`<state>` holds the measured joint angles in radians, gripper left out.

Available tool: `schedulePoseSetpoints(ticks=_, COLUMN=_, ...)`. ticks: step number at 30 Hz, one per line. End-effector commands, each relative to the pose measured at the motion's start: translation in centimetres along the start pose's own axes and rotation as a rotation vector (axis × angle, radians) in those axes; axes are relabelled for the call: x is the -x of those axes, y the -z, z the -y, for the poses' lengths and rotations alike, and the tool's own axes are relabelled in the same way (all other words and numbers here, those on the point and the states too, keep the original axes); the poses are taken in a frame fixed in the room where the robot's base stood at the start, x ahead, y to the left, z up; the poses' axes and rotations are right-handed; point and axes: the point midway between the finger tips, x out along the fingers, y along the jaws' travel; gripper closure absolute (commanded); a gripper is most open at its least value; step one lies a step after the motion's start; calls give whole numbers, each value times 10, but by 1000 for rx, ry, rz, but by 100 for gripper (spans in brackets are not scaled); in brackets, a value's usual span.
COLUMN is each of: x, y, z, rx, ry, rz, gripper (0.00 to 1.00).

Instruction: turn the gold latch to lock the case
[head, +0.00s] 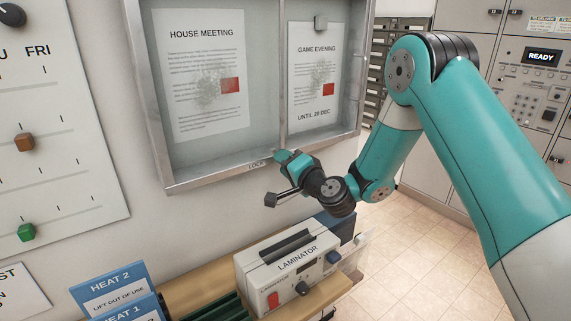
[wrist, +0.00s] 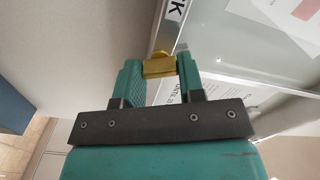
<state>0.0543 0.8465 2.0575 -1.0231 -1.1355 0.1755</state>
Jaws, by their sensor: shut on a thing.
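The notice case (head: 172,187) hangs on the wall with a metal frame and glass front, and holds two printed notices. Its bottom frame carries a label that reads LOCK, partly hidden. The gold latch (wrist: 160,66) shows in the wrist view between the two fingers of my gripper (wrist: 163,75). The fingers are shut on it, one at each side. In the head view my gripper (head: 284,158) reaches the bottom frame of the case beside the label, and the latch is hidden there.
A laminator (head: 292,270) stands on a wooden shelf below my gripper. Blue HEAT cards (head: 112,288) stand left of it. A wall board (head: 60,130) with coloured knobs is at the left. Lockers (head: 480,90) and open floor lie at the right.

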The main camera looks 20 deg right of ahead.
Motion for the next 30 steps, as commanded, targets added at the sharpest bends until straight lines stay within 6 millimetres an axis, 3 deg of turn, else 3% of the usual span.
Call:
schedulePoseSetpoints(ticks=15, x=0, y=0, z=0, rx=-357, ry=0, rz=0, gripper=88)
schedulePoseSetpoints(ticks=30, x=0, y=0, z=0, rx=-435, ry=0, rz=0, gripper=88)
